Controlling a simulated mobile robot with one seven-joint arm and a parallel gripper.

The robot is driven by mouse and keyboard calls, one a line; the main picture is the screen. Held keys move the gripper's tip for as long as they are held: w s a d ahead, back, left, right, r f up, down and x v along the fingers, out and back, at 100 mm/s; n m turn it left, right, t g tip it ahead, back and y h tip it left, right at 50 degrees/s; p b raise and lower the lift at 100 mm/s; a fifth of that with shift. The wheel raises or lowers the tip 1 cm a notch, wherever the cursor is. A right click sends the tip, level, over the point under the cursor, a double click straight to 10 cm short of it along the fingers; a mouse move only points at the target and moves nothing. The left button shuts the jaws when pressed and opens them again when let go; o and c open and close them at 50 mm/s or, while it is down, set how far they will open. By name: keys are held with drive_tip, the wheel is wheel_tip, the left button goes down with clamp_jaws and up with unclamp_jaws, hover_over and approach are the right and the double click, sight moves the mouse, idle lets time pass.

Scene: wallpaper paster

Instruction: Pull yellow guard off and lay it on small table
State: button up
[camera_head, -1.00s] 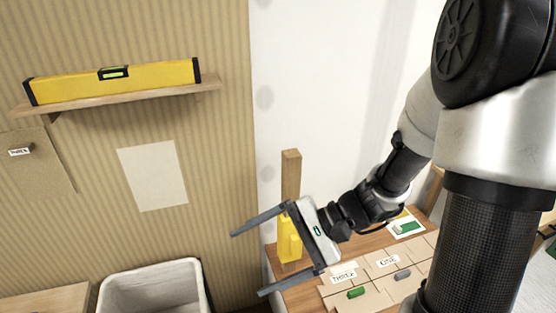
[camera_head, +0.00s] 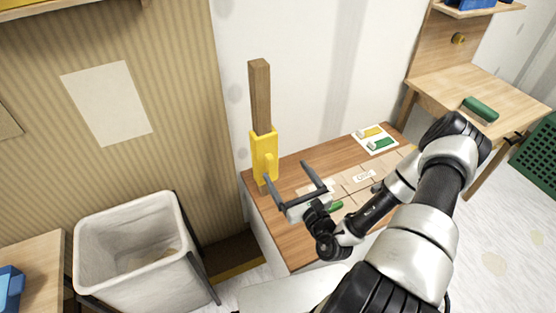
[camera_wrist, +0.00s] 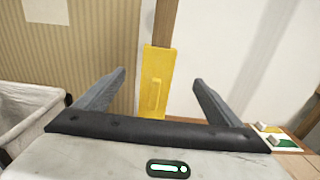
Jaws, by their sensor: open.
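The yellow guard (camera_head: 264,155) sits around the lower part of an upright wooden post (camera_head: 260,95) at the left end of a wooden bench. It has a raised yellow handle on its front. My gripper (camera_head: 289,170) is open and empty, just right of and in front of the guard. In the wrist view the guard (camera_wrist: 156,80) stands upright, between and beyond the two open fingers of my gripper (camera_wrist: 160,80). I cannot tell which table is the small one; a wooden table (camera_head: 450,92) stands at the back right and another (camera_head: 35,262) at the lower left.
The bench (camera_head: 300,245) holds cardboard pieces with labels, a green piece (camera_head: 334,207) and a picture card (camera_head: 375,139). A white bin (camera_head: 130,245) stands left of the bench. A green roller-like object (camera_head: 481,109) lies on the right table, and a blue object (camera_head: 10,287) on the left one.

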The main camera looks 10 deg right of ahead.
sight(267, 143)
drive_tip(key=w+a, duration=0.1)
drive_tip(key=w, duration=0.4)
drive_tip(key=w+a+b, duration=0.1)
drive_tip(key=w, duration=0.4)
drive_tip(key=w+a, duration=0.1)
drive_tip(key=w, duration=0.5)
drive_tip(key=shift+w+a, duration=0.1)
drive_tip(key=shift+a, duration=0.1)
drive_tip(key=shift+c, duration=0.4)
drive_tip(key=c, duration=1.2)
